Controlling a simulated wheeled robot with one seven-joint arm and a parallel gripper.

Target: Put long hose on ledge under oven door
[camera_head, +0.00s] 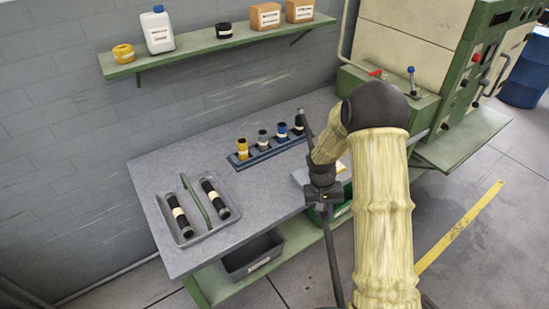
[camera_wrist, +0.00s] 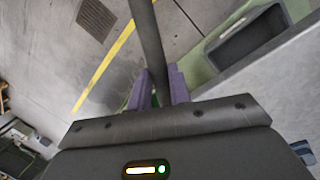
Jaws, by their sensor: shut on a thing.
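My gripper (camera_wrist: 160,88) is shut on a long dark hose (camera_wrist: 147,38), which runs up and away between its purple fingers in the wrist view. In the head view my gripper (camera_head: 322,198) is in front of the bench's right end, and the hose (camera_head: 333,260) hangs steeply down from it. A dark end also sticks up above the gripper; my arm hides whether it belongs to the hose. The oven is the green and beige machine (camera_head: 408,52) at upper right. A green ledge (camera_head: 468,138) juts out at its lower front, to the right of my arm, and its visible top is bare.
The grey bench (camera_head: 212,258) holds a tray (camera_head: 228,225) with two black rolls and a blue rack (camera_head: 262,155) of several cylinders. A grey bin (camera_head: 253,262) is below. A wall shelf (camera_head: 220,45) holds containers. Floor with a yellow line (camera_head: 460,228) lies open at right.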

